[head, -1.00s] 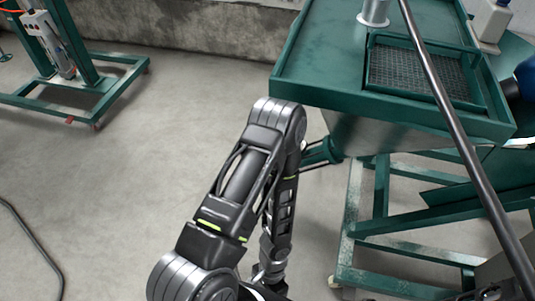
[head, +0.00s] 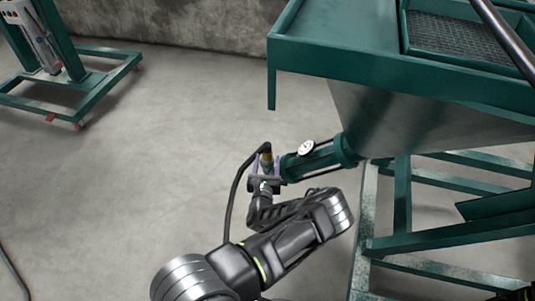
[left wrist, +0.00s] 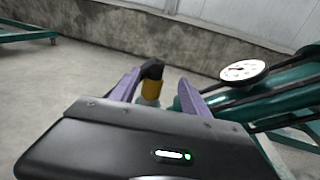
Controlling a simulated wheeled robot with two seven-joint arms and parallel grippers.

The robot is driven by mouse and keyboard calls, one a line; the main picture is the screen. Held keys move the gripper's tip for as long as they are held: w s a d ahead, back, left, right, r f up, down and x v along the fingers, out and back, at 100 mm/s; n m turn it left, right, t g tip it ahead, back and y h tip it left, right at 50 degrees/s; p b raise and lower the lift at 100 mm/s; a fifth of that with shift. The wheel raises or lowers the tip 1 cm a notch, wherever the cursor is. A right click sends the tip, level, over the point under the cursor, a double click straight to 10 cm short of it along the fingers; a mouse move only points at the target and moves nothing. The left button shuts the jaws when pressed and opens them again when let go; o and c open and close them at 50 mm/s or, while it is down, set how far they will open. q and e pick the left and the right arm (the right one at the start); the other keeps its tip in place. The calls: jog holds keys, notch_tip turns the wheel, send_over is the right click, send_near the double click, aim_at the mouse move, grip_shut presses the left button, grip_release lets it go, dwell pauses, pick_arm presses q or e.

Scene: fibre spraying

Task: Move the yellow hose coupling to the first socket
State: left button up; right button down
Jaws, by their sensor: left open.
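The yellow hose coupling (head: 266,160) sits at the outer end of the green cylinder (head: 315,161) under the machine's hopper, with a black hose leading off it. In the left wrist view the coupling (left wrist: 151,87) stands upright between the two purple fingers of my left gripper (left wrist: 158,92). The coupling's base is partly hidden by the gripper body. I cannot tell which socket is the first. My right gripper is not in view.
A round white gauge (head: 306,148) is on the cylinder, close to the right finger. The green machine table (head: 360,60) overhangs above right, with its frame legs (head: 402,205) below. A green wheeled frame (head: 85,85) stands at the left. The floor between is clear.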

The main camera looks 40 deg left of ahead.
aim_at(267, 150)
pick_arm(q)
jog(key=shift+b+x, duration=0.45)
jog(key=shift+x, duration=0.6)
jog(key=shift+w+a, duration=0.15)
jog(key=shift+a, duration=0.1)
jog(key=shift+w+a+f+b, duration=0.15)
jog(key=shift+w+a+b, duration=0.2)
jog(key=shift+w, duration=0.05)
jog(key=b+x, duration=0.1)
jog(key=x, duration=0.2)
jog(key=shift+w+a+b, duration=0.15)
jog(key=shift+a+b, duration=0.1)
jog(key=shift+b, duration=0.05)
jog(key=shift+w+a+r, duration=0.15)
jog(key=shift+w+r, duration=0.05)
jog(key=shift+w, duration=0.1)
